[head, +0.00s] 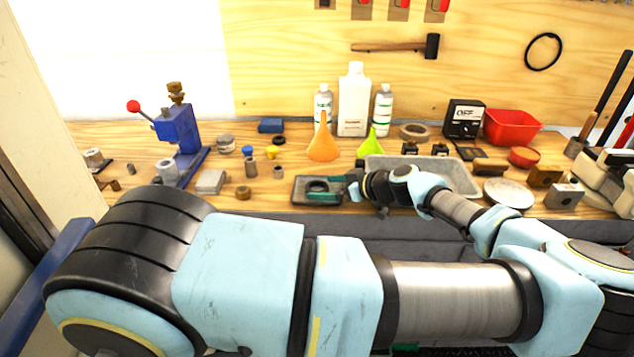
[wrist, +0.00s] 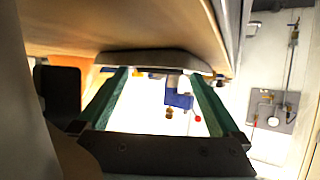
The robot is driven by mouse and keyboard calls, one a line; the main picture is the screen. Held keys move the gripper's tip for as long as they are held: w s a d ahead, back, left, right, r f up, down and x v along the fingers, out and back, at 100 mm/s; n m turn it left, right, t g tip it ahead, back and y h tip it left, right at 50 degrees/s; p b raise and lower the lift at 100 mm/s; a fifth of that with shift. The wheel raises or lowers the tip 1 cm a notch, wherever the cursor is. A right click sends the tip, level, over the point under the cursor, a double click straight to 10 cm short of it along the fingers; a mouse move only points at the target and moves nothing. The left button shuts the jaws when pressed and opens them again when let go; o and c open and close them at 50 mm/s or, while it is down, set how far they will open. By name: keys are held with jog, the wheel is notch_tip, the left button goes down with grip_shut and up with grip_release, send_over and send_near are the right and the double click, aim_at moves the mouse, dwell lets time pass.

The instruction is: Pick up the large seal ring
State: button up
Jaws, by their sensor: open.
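A dark ring (head: 317,186), which looks like the large seal ring, lies in a small dark tray (head: 301,198) near the bench's front edge. My gripper (head: 327,187) reaches in from the right, low over this tray, with its green fingers pointing left. The fingers appear on either side of the ring in the head view; I cannot tell whether they touch it. In the wrist view my gripper (wrist: 165,105) is open, its two green fingers wide apart. The ring is not clear there. A rounded pale edge shows between the fingers, beside the wooden bench top (wrist: 120,25).
A blue press (head: 175,130) stands at the left and shows upside down in the wrist view (wrist: 178,99). An orange funnel (head: 322,148) and white bottles (head: 354,105) stand behind. A grey tray (head: 463,178) is at the right. A thin black ring (head: 543,52) hangs on the wall.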

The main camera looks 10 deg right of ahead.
jog(key=shift+w+a+f, duration=0.25)
jog(key=shift+f, duration=0.05)
jog(key=c, duration=1.2)
